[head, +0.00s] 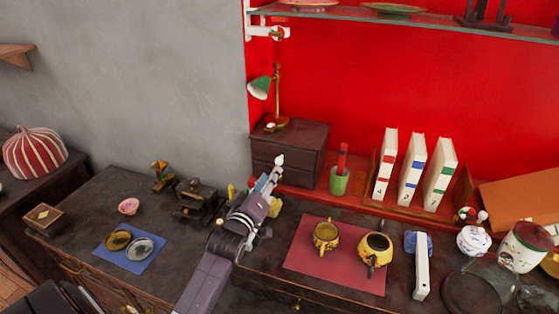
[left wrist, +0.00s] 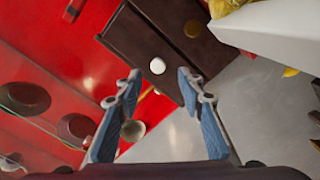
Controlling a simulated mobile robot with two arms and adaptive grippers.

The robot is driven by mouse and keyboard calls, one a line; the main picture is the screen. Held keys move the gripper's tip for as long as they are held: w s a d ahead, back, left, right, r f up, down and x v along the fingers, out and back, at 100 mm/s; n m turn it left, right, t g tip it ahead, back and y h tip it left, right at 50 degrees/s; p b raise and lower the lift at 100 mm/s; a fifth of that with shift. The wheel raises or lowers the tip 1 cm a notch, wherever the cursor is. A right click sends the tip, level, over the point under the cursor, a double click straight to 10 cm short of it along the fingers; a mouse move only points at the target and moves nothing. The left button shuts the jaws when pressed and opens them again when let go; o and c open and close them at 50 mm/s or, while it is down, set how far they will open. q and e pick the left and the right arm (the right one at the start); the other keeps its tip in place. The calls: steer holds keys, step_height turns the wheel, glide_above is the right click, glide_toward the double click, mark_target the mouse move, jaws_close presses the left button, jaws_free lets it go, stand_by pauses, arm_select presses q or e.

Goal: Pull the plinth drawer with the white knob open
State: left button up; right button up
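The dark plinth (head: 302,139) stands at the back against the red wall. In the left wrist view the plinth front (left wrist: 128,40) shows two drawers. The white knob (left wrist: 157,66) is on the drawer nearer the lamp, the upper one, and a brass knob (left wrist: 193,28) is on the other. Both drawers look shut. My left gripper (head: 278,178) is in front of the plinth and hides part of its front. In its wrist view the left gripper (left wrist: 160,84) is open and empty, with the white knob just beyond and between the fingertips. My right gripper is not in view.
A brass lamp (head: 277,90) stands on the plinth. A green cup (head: 340,181) and books (head: 411,170) are to the right. Yellow teapots (head: 375,249) stand on a red mat (head: 312,262). Dark figures (head: 198,199) are left of my arm.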

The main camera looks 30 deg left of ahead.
mark_target(278, 162)
arm_select(q)
steer(key=x, duration=0.3)
steer(key=shift+w+r+p, duration=0.2)
steer(key=shift+r+p, duration=0.1)
steer(key=shift+r, duration=0.1)
steer(key=shift+f+x, duration=0.25)
steer(key=shift+x, duration=0.75)
steer(key=shift+w+a, duration=0.1)
steer(key=shift+w, duration=0.3)
steer(key=c, duration=0.8)
jaws_close()
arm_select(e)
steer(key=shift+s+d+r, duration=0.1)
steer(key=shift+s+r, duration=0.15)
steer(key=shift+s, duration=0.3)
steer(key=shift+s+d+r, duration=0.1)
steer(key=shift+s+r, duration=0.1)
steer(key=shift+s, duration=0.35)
